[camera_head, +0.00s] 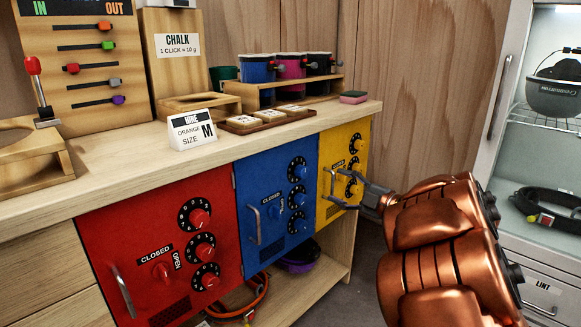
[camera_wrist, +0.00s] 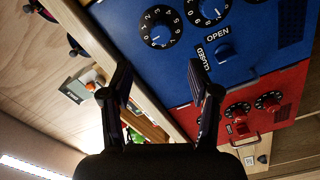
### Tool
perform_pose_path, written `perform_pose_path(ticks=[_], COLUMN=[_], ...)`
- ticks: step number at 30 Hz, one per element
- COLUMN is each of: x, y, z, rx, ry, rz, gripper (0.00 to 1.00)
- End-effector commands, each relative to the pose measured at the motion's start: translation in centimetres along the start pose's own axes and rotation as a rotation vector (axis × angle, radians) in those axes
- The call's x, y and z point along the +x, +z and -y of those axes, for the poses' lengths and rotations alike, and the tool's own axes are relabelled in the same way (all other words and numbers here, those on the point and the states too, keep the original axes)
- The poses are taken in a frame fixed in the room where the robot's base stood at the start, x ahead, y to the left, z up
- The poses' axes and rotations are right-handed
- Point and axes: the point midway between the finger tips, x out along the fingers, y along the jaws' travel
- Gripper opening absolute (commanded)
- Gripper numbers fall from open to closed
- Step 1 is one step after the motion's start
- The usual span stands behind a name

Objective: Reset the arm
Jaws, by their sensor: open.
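My gripper (camera_head: 368,194) is at the end of my copper-coloured arm, in front of the yellow locker door (camera_head: 338,150) in the head view. In the wrist view my gripper (camera_wrist: 161,82) is open with nothing between its fingers. It points toward the blue locker door (camera_wrist: 180,52), with the red door (camera_wrist: 245,110) beyond it. The blue door (camera_head: 268,205) and red door (camera_head: 150,235) also show in the head view, each with dials, a handle and a knob. All three doors look shut.
The wooden counter (camera_head: 105,180) above the doors carries a hire sign (camera_head: 192,130), a chalk stand (camera_head: 178,55), several coloured cups and a sponge (camera_head: 353,97). An orange-edged item lies on the lower shelf.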

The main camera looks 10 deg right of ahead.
Motion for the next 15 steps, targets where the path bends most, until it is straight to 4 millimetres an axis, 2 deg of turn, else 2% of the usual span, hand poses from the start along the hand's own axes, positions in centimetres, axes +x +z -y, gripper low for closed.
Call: perform_pose_path(ticks=[5, 8, 15], x=[0.1, -0.3, -3.4], y=[-0.2, 0.0, 0.5], z=[-3.9, -7.6, -15.3], rx=[-0.01, -0.009, 0.057], ry=[0.034, 0.077, 0.187], rz=[0.098, 0.214, 0.513], gripper=[0.61, 0.61, 0.61])
